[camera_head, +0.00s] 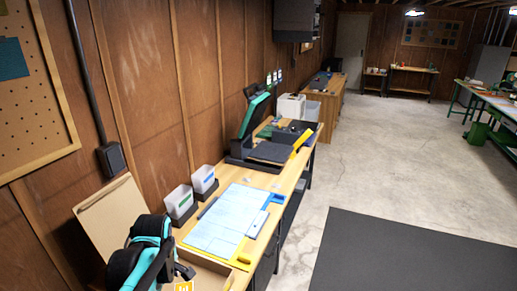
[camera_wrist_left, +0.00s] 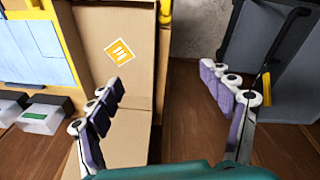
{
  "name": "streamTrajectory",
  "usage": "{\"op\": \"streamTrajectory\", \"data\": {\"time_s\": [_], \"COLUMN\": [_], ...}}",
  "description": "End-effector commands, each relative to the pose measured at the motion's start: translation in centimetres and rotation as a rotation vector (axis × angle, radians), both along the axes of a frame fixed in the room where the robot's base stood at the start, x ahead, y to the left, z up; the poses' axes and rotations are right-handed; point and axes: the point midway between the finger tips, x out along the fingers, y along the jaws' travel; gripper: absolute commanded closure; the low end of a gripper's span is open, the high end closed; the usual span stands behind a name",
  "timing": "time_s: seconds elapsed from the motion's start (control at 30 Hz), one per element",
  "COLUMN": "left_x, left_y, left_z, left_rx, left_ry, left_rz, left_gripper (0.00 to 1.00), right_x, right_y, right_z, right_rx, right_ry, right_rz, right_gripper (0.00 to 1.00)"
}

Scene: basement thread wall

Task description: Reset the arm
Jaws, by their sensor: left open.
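My left arm, black and teal, shows at the bottom left of the head view, with its left gripper (camera_head: 184,271) over an open cardboard box (camera_head: 212,276). In the left wrist view the left gripper (camera_wrist_left: 163,92) has its two purple-grey fingers wide apart with nothing between them. The box (camera_wrist_left: 137,50), with an orange label (camera_wrist_left: 119,51) on it, lies beyond the fingers and apart from them as far as I can tell. My right arm and right gripper are not in view.
A wooden workbench (camera_head: 278,178) runs along the wall, with a blue sheet board (camera_head: 222,222), two small bins (camera_head: 179,201) and an open-lidded black machine (camera_head: 246,133). The box's raised flap (camera_head: 112,216) leans by the wall. A dark floor mat (camera_head: 405,255) lies clear at right.

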Motion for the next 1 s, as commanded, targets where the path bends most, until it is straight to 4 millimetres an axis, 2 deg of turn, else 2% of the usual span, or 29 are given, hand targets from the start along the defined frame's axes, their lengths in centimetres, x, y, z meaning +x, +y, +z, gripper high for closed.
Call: {"op": "streamTrajectory", "data": {"time_s": [0.27, 0.5, 0.6, 0.8, 1.0], "left_x": [-3.1, -7.2, -8.4, -9.4, -9.4], "left_y": [-2.3, -5.1, -6.0, -6.8, -6.8], "left_z": [-0.3, -2.2, -3.1, -3.9, -3.8], "left_rx": [0.049, 0.224, 0.311, 0.420, 0.432], "left_ry": [-0.106, -0.262, -0.308, -0.348, -0.352], "left_rz": [-0.411, -0.997, -1.189, -1.381, -1.401], "left_gripper": [0.20, 0.20, 0.20, 0.20, 0.20], "right_x": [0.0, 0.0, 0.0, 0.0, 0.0], "right_y": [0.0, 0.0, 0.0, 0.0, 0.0], "right_z": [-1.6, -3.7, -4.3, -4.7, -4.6], "right_rx": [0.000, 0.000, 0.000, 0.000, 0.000], "right_ry": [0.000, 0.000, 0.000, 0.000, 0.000], "right_rz": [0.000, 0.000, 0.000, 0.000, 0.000], "right_gripper": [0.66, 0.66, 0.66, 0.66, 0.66]}}
